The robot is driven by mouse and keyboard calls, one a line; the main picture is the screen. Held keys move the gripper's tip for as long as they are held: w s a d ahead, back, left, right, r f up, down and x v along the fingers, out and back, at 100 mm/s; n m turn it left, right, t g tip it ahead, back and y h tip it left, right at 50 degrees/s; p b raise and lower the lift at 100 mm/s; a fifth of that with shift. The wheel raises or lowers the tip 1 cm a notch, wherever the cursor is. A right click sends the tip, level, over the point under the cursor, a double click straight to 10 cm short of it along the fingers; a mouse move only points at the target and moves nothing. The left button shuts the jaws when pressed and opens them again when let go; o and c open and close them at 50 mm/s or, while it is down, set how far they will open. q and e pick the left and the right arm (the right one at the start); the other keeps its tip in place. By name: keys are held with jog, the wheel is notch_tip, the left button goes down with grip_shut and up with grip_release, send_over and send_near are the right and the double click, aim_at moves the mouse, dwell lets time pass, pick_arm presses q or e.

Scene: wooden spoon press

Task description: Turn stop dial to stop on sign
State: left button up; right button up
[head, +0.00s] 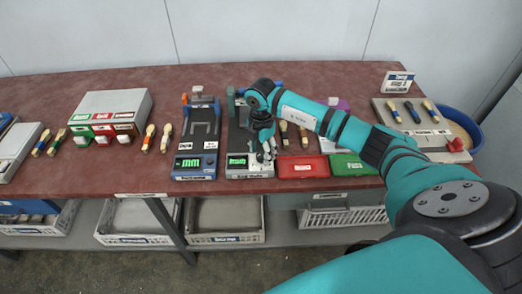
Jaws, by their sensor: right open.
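My right gripper (266,154) points down at the right part of a small grey control box (234,173) near the table's front edge. The box has a lit green display and a white label too small to read surely. The gripper's fingers are apart, with nothing seen between them. The fingers cover the box's right part, so I cannot make out a dial there or tell whether they touch it. A blue control box (194,166) with a similar green display stands just left. No stop sign can be made out. My left gripper is not in view.
A red tray (303,167) and a green tray (352,167) lie right of the grey box. A press frame (201,119) stands behind the blue box. Wooden-handled spoons or brushes lie around. A blue round bin (475,138) stands at the right end. Crates (224,238) sit below.

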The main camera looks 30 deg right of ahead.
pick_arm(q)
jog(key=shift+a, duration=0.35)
pick_arm(e)
jog(key=shift+f, duration=0.35)
grip_shut()
